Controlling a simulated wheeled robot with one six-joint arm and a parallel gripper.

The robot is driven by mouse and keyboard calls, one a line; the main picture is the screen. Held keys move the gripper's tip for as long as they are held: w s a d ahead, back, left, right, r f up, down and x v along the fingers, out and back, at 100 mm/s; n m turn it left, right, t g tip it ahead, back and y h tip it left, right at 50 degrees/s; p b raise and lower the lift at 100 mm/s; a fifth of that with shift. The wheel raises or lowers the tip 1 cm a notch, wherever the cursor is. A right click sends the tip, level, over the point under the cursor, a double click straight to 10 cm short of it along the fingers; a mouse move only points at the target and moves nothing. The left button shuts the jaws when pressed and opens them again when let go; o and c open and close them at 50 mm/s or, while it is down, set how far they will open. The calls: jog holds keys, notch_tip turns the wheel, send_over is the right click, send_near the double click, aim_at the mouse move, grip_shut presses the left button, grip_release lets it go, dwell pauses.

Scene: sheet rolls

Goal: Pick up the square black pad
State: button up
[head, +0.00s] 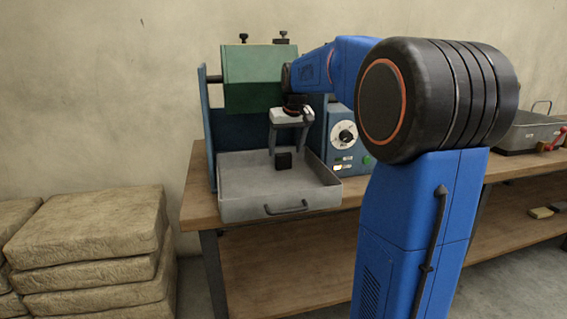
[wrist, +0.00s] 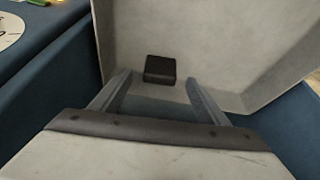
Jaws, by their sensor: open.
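The square black pad (head: 283,160) lies in the grey metal tray (head: 240,205) in the head view. It also shows in the wrist view (wrist: 160,70), on the tray floor ahead of the fingers. My gripper (head: 288,150) is open above the tray, with its fingers pointing down. In the wrist view my gripper (wrist: 157,84) has its two fingers apart, and the pad appears between and beyond their tips. The fingers hold nothing. The exact gap between the fingertips and the pad cannot be told.
A control box (head: 345,135) with a dial stands right of the tray. The wooden bench (head: 195,195) carries them. Stacked bales (head: 90,235) stand at left.

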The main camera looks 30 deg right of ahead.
aim_at(284, 154)
jog(key=x, duration=0.5)
jog(key=shift+w+r, duration=0.15)
jog(key=shift+w, duration=0.05)
jog(key=shift+c, duration=0.6)
jog(key=c, duration=1.1)
jog(key=shift+o, duration=0.2)
jog(key=shift+r, duration=0.1)
